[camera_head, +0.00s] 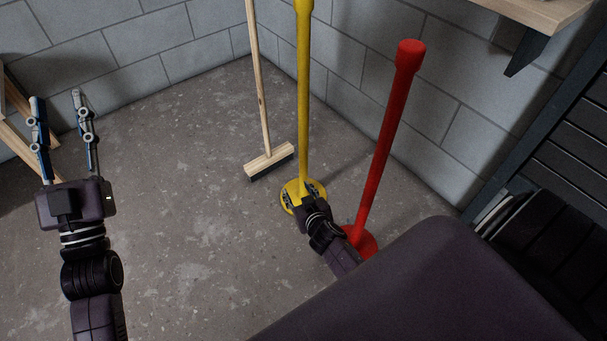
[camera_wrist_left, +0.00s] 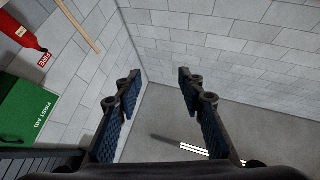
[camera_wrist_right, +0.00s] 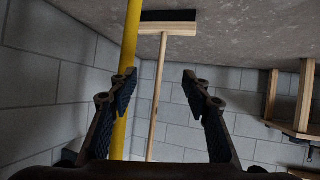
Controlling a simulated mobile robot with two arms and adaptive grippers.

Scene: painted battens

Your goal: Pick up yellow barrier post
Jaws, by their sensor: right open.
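The yellow barrier post (camera_head: 304,110) stands upright on its round yellow base (camera_head: 318,187) in the middle of the head view. In the right wrist view its pole (camera_wrist_right: 129,35) runs down behind the left-hand finger. My right gripper (camera_wrist_right: 161,76) is open and empty. In the head view it is low in front of the post's base, and its fingers are largely hidden by its own body. Whether it touches the post I cannot tell. My left gripper (camera_head: 57,97) is open and empty, far left of the post; its spread fingers show in the left wrist view (camera_wrist_left: 158,76).
A red post (camera_head: 385,140) stands close right of the yellow one. A broom (camera_head: 268,160) stands behind it, left. Block walls close off the back; a wooden shelf (camera_head: 540,10) juts out top right. Wooden framing (camera_head: 12,130) is at far left. The left-middle floor is clear.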

